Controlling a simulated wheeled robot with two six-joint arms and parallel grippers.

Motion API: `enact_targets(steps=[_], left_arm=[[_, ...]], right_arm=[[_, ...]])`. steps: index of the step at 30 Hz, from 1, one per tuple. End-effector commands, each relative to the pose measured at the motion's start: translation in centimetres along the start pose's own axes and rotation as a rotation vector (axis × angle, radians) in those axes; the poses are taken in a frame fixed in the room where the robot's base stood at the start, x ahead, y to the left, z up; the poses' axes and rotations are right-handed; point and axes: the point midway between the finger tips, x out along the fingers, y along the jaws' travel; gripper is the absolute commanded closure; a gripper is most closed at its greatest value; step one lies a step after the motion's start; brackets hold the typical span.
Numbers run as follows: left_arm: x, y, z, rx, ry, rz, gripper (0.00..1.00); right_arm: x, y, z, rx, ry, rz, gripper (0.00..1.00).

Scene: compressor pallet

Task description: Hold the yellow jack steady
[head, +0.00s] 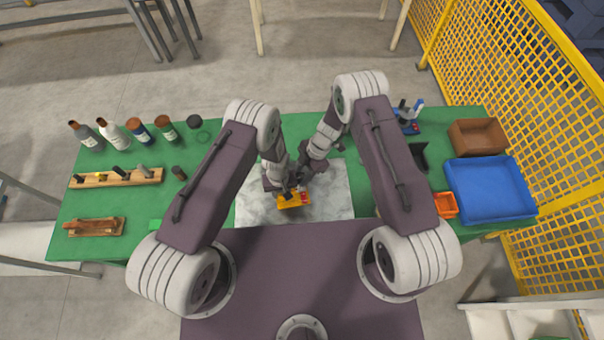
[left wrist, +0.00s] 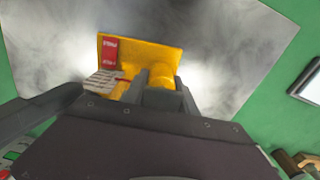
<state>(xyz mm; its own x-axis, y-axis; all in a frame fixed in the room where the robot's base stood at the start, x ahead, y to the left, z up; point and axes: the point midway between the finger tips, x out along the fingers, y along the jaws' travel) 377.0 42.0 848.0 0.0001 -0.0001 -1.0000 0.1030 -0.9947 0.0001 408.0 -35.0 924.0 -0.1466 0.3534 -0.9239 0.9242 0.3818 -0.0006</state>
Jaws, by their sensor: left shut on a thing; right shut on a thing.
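The yellow jack (head: 290,203), with a red label, is at the middle of the pale grey plate near its front edge. In the left wrist view the jack (left wrist: 155,56) shows its flat yellow face and a rounded yellow part. My left gripper (head: 288,191) is shut on the jack; its dark fingers (left wrist: 160,90) close at the rounded part. My right gripper (head: 303,181) is shut just behind and beside the jack. What it holds is hidden by the arms in the head view. A light striped piece (left wrist: 104,83) lies against the jack's lower left.
The plate (head: 340,205) lies on a green table (head: 215,135). Several bottles (head: 140,131) and a wooden rack (head: 118,177) stand at the left. A blue tray (head: 490,190), a brown bin (head: 478,136) and an orange bin (head: 445,205) are at the right. Yellow mesh fencing (head: 530,110) borders the right side.

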Motion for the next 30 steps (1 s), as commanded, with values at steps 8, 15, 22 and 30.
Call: enact_targets(steps=[8, 15, 22, 30], left_arm=[[-0.02, 0.04, -0.02, 0.001, 0.001, 0.000, 1.00], [-0.01, 0.06, -0.01, 0.002, 0.001, 0.000, 1.00], [-0.01, 0.06, 0.01, 0.003, 0.001, 0.000, 1.00], [0.00, 0.07, 0.02, 0.003, 0.000, 0.000, 1.00]], right_arm=[[-0.06, 0.05, -0.09, 0.086, 0.002, 0.038, 1.00], [-0.05, -0.06, -0.14, 0.241, 0.003, 0.102, 1.00], [-0.04, -0.11, -0.22, 0.375, 0.004, 0.158, 1.00], [-0.03, -0.16, -0.24, 0.472, 0.005, 0.198, 1.00]])
